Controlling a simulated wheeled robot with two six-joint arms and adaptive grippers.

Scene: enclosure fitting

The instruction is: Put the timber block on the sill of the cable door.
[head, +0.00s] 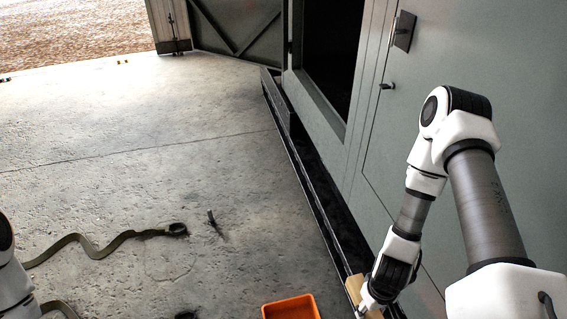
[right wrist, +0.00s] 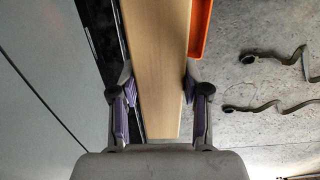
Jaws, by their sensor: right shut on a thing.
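The timber block (right wrist: 158,70) is a long pale wooden piece between the two purple-padded fingers of my right gripper (right wrist: 160,95). The fingers press on its two long sides. In the head view a small part of the block (head: 354,285) shows beside my right gripper (head: 368,298), low beside the enclosure's foot; the rest is hidden. The grey-green enclosure has an open dark doorway (head: 333,45) with a pale lower edge (head: 318,103). I cannot tell for sure whether this is the cable door's sill. My left gripper is out of frame.
An orange tray (head: 291,307) sits on the concrete floor left of the block. A dark rail (head: 312,195) runs along the enclosure's foot. A closed panel with a handle (head: 387,86) is right of the doorway. A strap (head: 100,245) lies on the floor, otherwise mostly clear.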

